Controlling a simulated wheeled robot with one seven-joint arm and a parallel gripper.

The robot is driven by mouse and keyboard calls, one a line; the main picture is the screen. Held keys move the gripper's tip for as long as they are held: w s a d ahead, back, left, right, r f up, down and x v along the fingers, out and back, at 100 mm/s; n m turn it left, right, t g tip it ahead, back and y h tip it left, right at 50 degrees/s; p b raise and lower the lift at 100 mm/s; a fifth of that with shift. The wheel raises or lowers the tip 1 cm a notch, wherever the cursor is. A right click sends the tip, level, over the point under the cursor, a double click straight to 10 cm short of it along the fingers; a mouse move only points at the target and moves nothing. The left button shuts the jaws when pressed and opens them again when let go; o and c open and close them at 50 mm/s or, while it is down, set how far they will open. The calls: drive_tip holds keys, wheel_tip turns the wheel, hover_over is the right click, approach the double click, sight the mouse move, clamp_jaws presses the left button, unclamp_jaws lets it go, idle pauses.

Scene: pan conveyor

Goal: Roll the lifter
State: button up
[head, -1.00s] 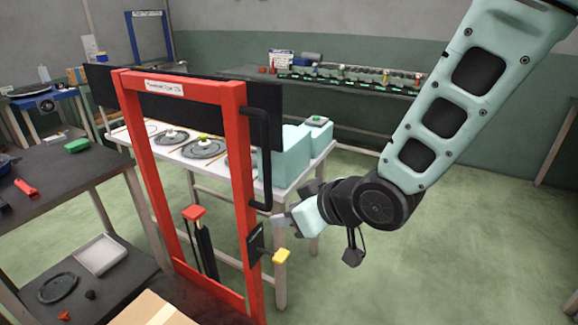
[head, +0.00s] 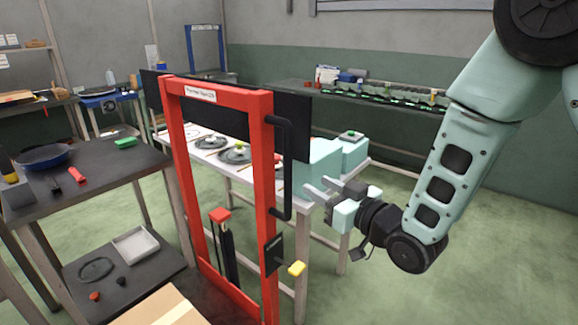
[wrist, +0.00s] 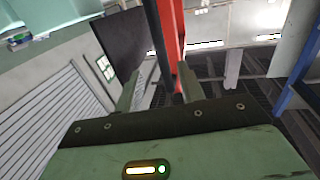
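The lifter is a tall red frame (head: 264,200) with a dark panel behind its upper part. A black vertical handle (head: 287,170) is fixed to its right post. No contact with the handle is visible.
A dark workbench (head: 100,180) with a blue pan (head: 42,156) stands left of the lifter. A pale table (head: 222,172) with pans is behind it. A cardboard box (head: 160,308) is at the front. Green floor is open on the right.

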sight(290, 170)
drive_tip(key=p+x, duration=0.1)
drive_tip(key=x, duration=1)
drive_tip(key=shift+w+a+p, duration=0.25)
drive_tip(key=shift+p, duration=0.15)
clamp_jaws()
